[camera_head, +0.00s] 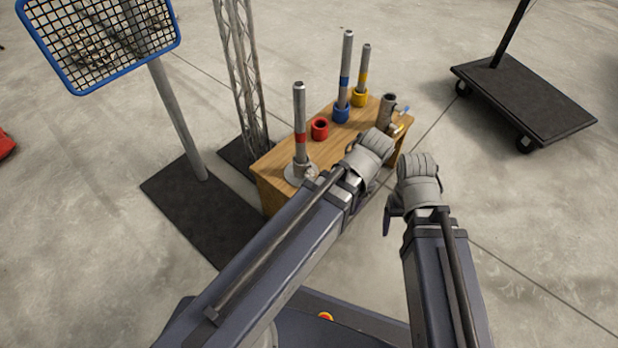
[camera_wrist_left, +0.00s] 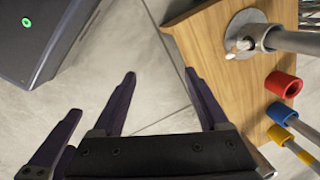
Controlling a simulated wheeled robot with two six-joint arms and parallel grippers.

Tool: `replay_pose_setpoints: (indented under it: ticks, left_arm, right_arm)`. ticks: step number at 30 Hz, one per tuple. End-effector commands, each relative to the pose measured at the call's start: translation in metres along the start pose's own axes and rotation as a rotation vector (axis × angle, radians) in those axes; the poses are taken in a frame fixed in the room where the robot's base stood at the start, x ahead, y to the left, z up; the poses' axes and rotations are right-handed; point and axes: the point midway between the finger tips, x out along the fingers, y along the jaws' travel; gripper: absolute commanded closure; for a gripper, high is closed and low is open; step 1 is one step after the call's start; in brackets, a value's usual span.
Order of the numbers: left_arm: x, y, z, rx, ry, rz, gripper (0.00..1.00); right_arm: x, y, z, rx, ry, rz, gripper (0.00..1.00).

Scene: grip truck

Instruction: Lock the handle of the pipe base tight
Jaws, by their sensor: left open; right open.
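The grey round pipe base (camera_head: 301,173) is at the near left end of the wooden table, with an upright steel pipe (camera_head: 300,120) with a red band in it. In the left wrist view the pipe base (camera_wrist_left: 245,28) is at the upper right, with a small pale handle (camera_wrist_left: 241,46) at its side. My left gripper (camera_wrist_left: 160,85) is open and empty, beside the table edge and apart from the base. In the head view my left wrist hides its fingers. My right gripper (camera_head: 389,212) is right of the table, open, mostly hidden by its own wrist.
The wooden table (camera_head: 272,163) also holds a red ring (camera_head: 320,128), pipes in blue (camera_head: 341,114) and yellow (camera_head: 360,98) sockets, and a grey cylinder (camera_head: 388,108). A truss (camera_head: 240,70) and a mesh-panel stand (camera_head: 178,120) are left. A black cart (camera_head: 530,98) is right.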

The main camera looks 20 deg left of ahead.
Motion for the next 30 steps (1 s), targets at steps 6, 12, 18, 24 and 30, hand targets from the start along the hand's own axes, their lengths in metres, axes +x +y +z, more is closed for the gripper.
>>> replay_pose_setpoints:
  ticks: [6,12,18,24,30]
  left_arm:
    - [0.034,-0.067,-0.017,0.528,-0.039,-0.099,0.23]
    - [0.049,-0.113,-0.021,0.919,-0.108,-0.153,0.23]
    - [0.056,-0.136,-0.020,1.128,-0.158,-0.171,0.23]
    - [0.056,-0.141,-0.019,1.177,-0.170,-0.174,0.23]
    - [0.062,-0.141,-0.019,1.175,-0.169,-0.173,0.23]
  right_arm:
    - [0.029,-0.003,-0.002,0.003,0.001,-0.001,0.24]
    - [0.043,-0.005,-0.003,0.005,0.001,-0.002,0.24]
    - [0.049,-0.005,-0.003,0.006,0.001,-0.002,0.24]
    - [0.050,-0.005,-0.003,0.006,0.001,-0.002,0.24]
    - [0.055,-0.006,-0.003,0.007,0.001,-0.002,0.24]
